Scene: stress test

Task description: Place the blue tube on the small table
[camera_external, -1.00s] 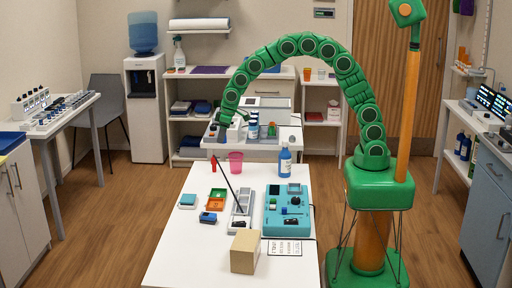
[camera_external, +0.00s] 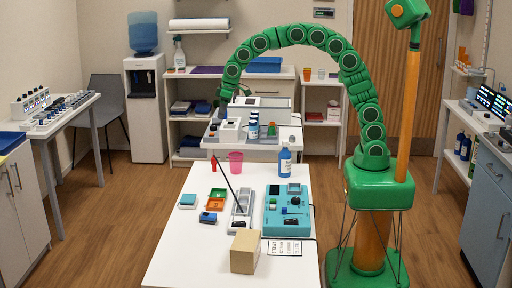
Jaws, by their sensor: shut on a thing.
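My gripper (camera_external: 226,104) is at the end of my green arched arm, raised above the left side of the small table at the back (camera_external: 265,153). It is shut on a thin dark-blue thing, taken to be the blue tube (camera_external: 222,111), which is very small here and partly hidden by the fingers. The tube appears clear of the tabletop, above and left of the white devices. White-and-blue bottles (camera_external: 254,126) and a green item (camera_external: 271,130) stand on that table.
A white front table (camera_external: 185,238) holds a pink cup (camera_external: 236,163), a blue bottle (camera_external: 285,160), a teal device (camera_external: 287,210), a cardboard box (camera_external: 245,252) and small trays. Shelves (camera_external: 190,118) stand behind the small table. Floor to the left is clear.

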